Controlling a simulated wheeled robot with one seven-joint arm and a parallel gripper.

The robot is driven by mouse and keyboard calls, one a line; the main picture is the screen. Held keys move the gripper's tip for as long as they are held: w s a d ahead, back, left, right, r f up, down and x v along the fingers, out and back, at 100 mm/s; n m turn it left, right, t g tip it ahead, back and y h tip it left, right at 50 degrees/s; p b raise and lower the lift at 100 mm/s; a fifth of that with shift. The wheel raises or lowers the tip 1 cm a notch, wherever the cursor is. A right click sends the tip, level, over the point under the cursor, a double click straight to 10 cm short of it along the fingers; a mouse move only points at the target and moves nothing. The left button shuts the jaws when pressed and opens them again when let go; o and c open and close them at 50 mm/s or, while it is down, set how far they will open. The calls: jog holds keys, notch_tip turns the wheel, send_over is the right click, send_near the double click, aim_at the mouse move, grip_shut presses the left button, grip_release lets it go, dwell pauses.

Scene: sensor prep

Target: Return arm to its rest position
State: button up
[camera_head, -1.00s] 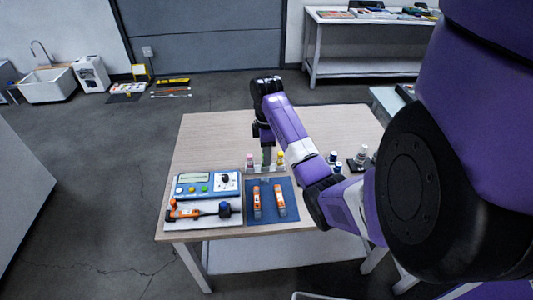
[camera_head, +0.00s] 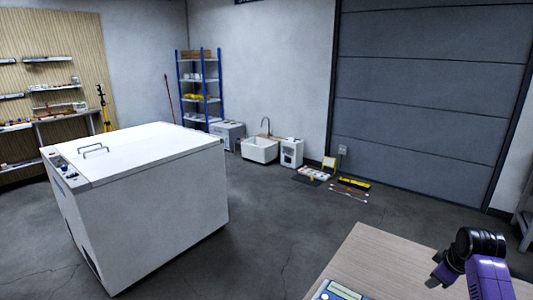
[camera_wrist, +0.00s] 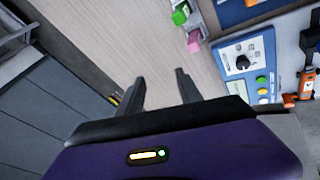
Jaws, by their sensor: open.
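My gripper (camera_wrist: 158,91) shows in the wrist view with its two dark fingers apart and nothing between them. It is above the light wood table. In the head view only part of my purple arm (camera_head: 488,277) and its black wrist joint show at the lower right, over the table corner; the fingertips are not clear there.
The wood table (camera_head: 375,262) is at the lower right. A white chest (camera_head: 140,190) stands left; the floor between is clear.

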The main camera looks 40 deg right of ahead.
jog(key=w+a+r+m+t+h, duration=0.25)
jog(key=w+a+t+h, duration=0.2)
jog(key=w+a, duration=0.5)
jog(key=w+a+r+m+t, duration=0.1)
jog(key=a+m+t, duration=0.3)
jog(key=a, duration=1.1)
jog(key=s+a+r+n+t+y, duration=0.1)
jog(key=s+a+r+t+y, duration=0.15)
jog(key=s+a, duration=0.65)
jog(key=s+a+r+n+t+y, duration=0.1)
jog(key=s+a+r+t, duration=0.3)
jog(key=a, duration=0.9)
jog(key=s+a+f+n+g+y, duration=0.2)
jog(key=s+a+n+y, duration=0.3)
jog(key=s+a, duration=0.3)
jog(key=s+g, duration=0.1)
jog(key=s, duration=0.2)
jog(key=shift+f+y, duration=0.3)
jog(key=shift+f, duration=0.1)
